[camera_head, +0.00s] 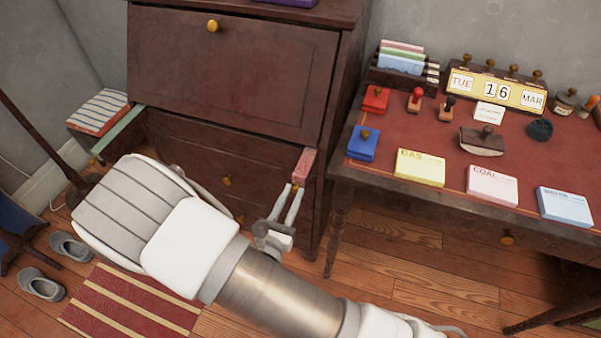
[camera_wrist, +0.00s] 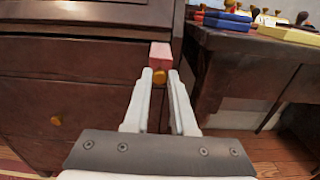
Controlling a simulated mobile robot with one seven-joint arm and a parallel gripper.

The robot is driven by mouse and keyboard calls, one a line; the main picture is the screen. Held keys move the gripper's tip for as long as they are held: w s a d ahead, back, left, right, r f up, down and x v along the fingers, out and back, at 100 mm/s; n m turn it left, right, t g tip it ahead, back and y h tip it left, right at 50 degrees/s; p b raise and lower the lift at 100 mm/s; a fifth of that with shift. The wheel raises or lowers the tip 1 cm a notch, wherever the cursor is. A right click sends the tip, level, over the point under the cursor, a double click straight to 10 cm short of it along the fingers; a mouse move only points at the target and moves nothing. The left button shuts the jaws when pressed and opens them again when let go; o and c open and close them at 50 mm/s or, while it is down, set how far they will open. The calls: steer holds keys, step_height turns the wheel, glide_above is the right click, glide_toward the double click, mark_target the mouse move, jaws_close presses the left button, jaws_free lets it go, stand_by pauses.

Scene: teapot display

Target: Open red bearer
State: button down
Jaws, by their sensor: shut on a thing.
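The red bearer (camera_head: 304,164) is a narrow bar with a pinkish-red top at the right front of the dark wooden desk. It sticks out a little from the desk front. Its end and small brass knob (camera_wrist: 159,77) show in the wrist view, with the red top (camera_wrist: 160,52) above. My gripper (camera_head: 295,188) is at the bearer's front end, its two pale fingers shut on the knob. The fingers also show in the wrist view (camera_wrist: 160,78), one on each side of the knob. My arm hides part of the lower drawers.
The green bearer (camera_head: 122,132) sticks out at the desk's left. The closed fall-front (camera_head: 230,75) is above; drawers with brass knobs (camera_head: 227,181) are below. A side table (camera_head: 395,188) with stamps, cards and a calendar stands close on the right. Slippers (camera_head: 42,285) and a striped rug (camera_head: 130,303) lie on the floor.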

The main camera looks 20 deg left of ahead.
steer(key=s, duration=1)
steer(key=shift+s+a, duration=0.3)
steer(key=shift+a, duration=0.1)
steer(key=c, duration=0.8)
jaws_free()
steer(key=shift+o, duration=0.2)
steer(key=shift+s, duration=0.1)
